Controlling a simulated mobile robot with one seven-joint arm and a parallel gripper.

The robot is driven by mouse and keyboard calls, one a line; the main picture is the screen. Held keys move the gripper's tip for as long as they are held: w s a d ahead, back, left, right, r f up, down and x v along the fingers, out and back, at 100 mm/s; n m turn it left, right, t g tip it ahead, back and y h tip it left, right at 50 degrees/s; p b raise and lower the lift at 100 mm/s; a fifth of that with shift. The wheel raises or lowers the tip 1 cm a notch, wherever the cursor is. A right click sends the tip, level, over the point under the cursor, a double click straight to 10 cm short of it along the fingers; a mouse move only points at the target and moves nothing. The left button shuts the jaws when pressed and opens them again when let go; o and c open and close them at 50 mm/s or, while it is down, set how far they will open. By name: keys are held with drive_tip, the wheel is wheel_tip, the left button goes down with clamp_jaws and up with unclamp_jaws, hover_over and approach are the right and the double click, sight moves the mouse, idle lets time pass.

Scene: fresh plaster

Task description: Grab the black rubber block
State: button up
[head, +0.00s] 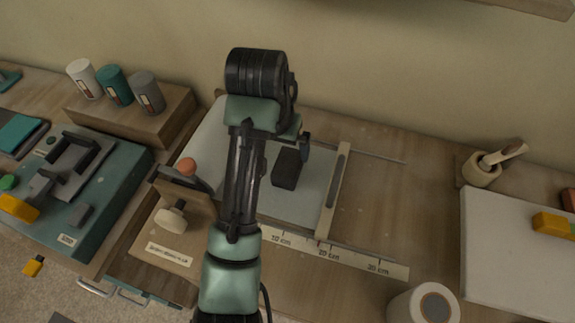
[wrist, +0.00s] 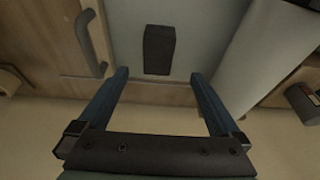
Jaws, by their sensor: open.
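The black rubber block (head: 288,168) lies on a pale grey plate (head: 312,196) in the head view, just right of my arm. It shows whole in the wrist view (wrist: 159,50), a dark upright rectangle on the pale surface. My gripper (wrist: 162,78) is open and empty, and its two blue fingers stand either side of the block's line, with the block beyond the tips. In the head view my gripper is mostly hidden behind my own arm, with one dark finger (head: 305,142) showing left of the wooden bar.
A wooden bar with a handle (head: 333,190) crosses the plate to the right of the block. A ruler strip (head: 335,257) runs along the front. A white roll (head: 424,303) stands front right.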

sight(288, 162)
drive_tip(key=x, duration=1)
drive_tip(key=shift+w+d+f, duration=0.15)
drive_tip(key=shift+d+f, duration=0.05)
drive_tip(key=shift+r, duration=0.1)
clamp_jaws()
